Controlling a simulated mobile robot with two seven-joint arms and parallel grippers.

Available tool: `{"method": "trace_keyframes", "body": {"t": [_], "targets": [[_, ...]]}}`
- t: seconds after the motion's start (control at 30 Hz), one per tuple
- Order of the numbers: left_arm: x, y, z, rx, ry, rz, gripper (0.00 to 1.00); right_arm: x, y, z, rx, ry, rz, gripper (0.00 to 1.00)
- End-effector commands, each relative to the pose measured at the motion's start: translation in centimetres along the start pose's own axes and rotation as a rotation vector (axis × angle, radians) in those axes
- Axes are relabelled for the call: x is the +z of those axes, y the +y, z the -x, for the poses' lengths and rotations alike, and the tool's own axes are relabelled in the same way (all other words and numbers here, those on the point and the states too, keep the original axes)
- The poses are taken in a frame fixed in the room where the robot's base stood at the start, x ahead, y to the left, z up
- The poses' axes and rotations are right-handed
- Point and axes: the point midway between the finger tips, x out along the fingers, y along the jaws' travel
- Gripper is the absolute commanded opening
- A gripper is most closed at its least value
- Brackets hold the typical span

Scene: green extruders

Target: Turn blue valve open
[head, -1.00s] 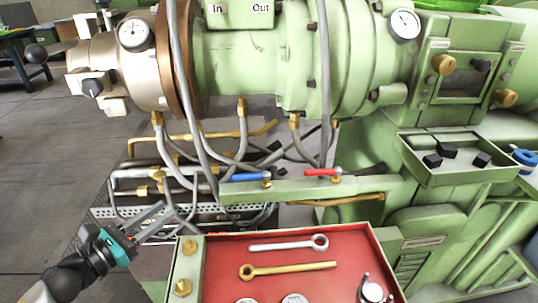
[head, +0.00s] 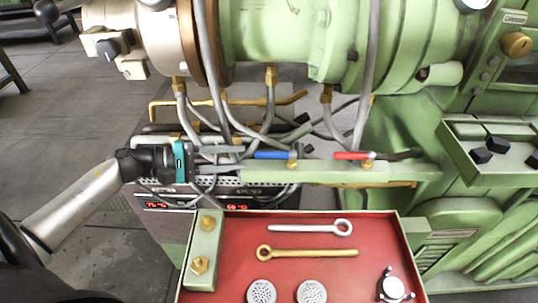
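The blue valve handle (head: 272,155) lies level along the top of the green bar (head: 320,176), in the middle of the head view. Its brass fitting (head: 292,164) is at the handle's right end. My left gripper (head: 242,159) comes in from the left and points right. Its two grey fingers are apart, one above the other in the picture, with their tips just left of the blue handle. Nothing shows between them. Whether a fingertip touches the handle cannot be told. My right gripper is not in view.
A red valve handle (head: 353,155) sits right of the blue one on the same bar. Grey hoses (head: 372,60) hang above and behind. A red tray (head: 330,270) with wrenches (head: 310,228) stands in front. A green tray (head: 465,160) is at the right.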

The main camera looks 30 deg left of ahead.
Motion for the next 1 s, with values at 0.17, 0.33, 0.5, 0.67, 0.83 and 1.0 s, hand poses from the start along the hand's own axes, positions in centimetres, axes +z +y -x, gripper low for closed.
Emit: {"method": "trace_keyframes", "body": {"t": [0.17, 0.33, 0.5, 0.67, 0.83, 1.0], "targets": [[0.0, 0.1, -3.0, 0.002, -0.001, -0.001, 0.33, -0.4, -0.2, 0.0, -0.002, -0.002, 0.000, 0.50], [0.0, 0.1, -5.5, 0.003, -0.002, 0.000, 0.33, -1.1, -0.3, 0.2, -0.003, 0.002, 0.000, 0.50], [0.0, 0.1, -7.4, 0.003, -0.001, 0.003, 0.33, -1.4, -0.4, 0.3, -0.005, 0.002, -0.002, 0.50], [0.0, 0.1, -8.3, 0.002, 0.001, 0.001, 0.33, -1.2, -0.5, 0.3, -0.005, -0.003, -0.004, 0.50], [0.0, 0.0, -8.5, 0.001, 0.000, 0.002, 0.33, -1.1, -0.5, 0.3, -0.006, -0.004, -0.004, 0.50], [0.0, 0.0, -8.5, 0.001, 0.000, 0.002, 0.33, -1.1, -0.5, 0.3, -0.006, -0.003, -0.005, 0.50]]}}
